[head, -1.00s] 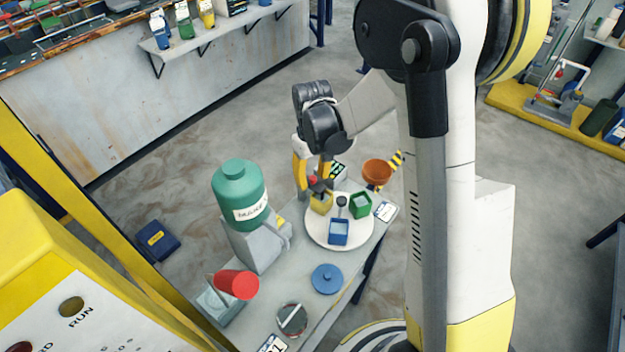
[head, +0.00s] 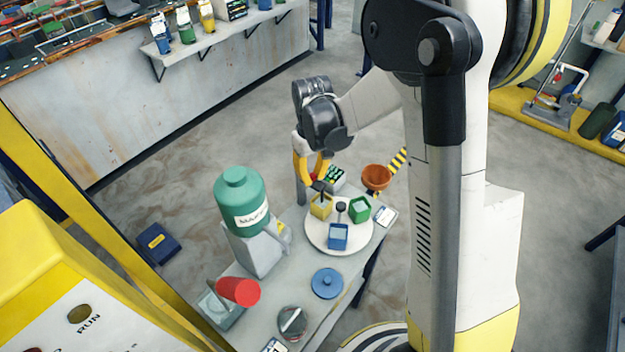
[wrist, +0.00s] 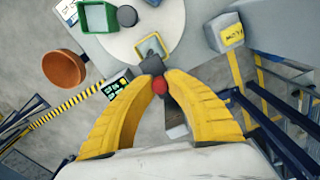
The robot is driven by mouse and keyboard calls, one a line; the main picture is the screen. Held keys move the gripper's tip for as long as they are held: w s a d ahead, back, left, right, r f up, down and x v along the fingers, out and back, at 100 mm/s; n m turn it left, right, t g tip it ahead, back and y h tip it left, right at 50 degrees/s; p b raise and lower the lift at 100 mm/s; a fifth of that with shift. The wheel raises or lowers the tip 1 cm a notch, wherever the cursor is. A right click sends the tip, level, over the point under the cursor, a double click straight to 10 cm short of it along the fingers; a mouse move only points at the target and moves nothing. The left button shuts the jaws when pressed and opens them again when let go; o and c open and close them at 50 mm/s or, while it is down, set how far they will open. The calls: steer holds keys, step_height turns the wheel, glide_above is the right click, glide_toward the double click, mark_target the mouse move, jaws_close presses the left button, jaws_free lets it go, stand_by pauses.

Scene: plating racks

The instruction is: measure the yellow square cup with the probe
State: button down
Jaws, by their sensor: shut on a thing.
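The yellow square cup (head: 321,207) stands upright at the back left of a white round plate (head: 318,238). It also shows in the wrist view (wrist: 165,39), just beyond my fingertips. My gripper (head: 321,180) is above this cup, with its yellow fingers closed together in the wrist view (wrist: 156,78). They are shut on the probe, whose dark head (wrist: 152,65) shows at the fingertips beside a red ball (wrist: 160,86). The probe's lower end is hidden, so I cannot tell whether it reaches into the cup. A dark meter with green marks (head: 335,174) stands behind the plate.
A green square cup (head: 360,210) and a blue square cup (head: 338,237) share the plate. A brown bowl (head: 377,177) stands behind right. A green bottle (head: 241,196) on a grey stand is left. A blue lid (head: 327,283) and a tilted red cup (head: 240,291) are nearer.

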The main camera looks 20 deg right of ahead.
step_height(320, 180, up, 3)
steer(key=shift+f+p, duration=0.1)
steer(key=shift+p, duration=0.3)
steer(key=c, duration=1.3)
jaws_free()
steer(key=shift+c, duration=0.2)
step_height(320, 180, up, 12)
